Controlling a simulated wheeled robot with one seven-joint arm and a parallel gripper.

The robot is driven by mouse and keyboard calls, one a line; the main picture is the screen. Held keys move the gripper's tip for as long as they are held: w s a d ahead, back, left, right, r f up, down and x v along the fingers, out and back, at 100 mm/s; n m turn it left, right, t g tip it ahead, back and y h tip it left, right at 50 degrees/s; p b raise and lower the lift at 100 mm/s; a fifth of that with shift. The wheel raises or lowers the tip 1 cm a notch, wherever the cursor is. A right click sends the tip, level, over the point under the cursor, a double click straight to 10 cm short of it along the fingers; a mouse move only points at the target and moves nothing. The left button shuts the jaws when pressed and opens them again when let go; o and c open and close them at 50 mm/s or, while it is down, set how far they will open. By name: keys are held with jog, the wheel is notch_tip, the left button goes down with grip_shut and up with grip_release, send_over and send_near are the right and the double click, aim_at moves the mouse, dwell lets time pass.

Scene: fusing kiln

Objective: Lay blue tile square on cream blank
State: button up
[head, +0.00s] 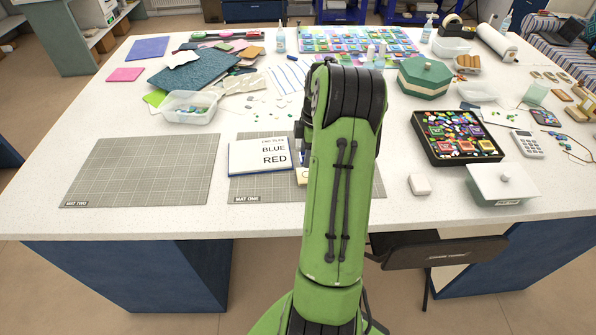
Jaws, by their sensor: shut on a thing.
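My green arm rises through the middle of the head view and hides my gripper and whatever is in it. A small cream and yellowish edge (302,176) shows at the left side of my arm, over mat one; I cannot tell whether it is the cream blank. I cannot make out the blue tile; it may be behind my arm. Mat one (240,192) is a grey gridded mat partly covered by my arm. A white card (247,160) reading BLUE above RED lies on its left part.
Mat two (145,170) lies bare at left. A clear tub of glass pieces (188,108) is behind it. At right are a black tray of coloured pieces (437,150), a white lidded box (497,190), a calculator (527,144) and a green octagonal box (424,80).

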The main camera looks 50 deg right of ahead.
jog(key=shift+w+f+b, duration=0.1)
jog(key=shift+f+b, duration=0.3)
jog(key=shift+f, duration=2.65)
jog(key=o, duration=1.1)
jog(key=shift+c, duration=0.2)
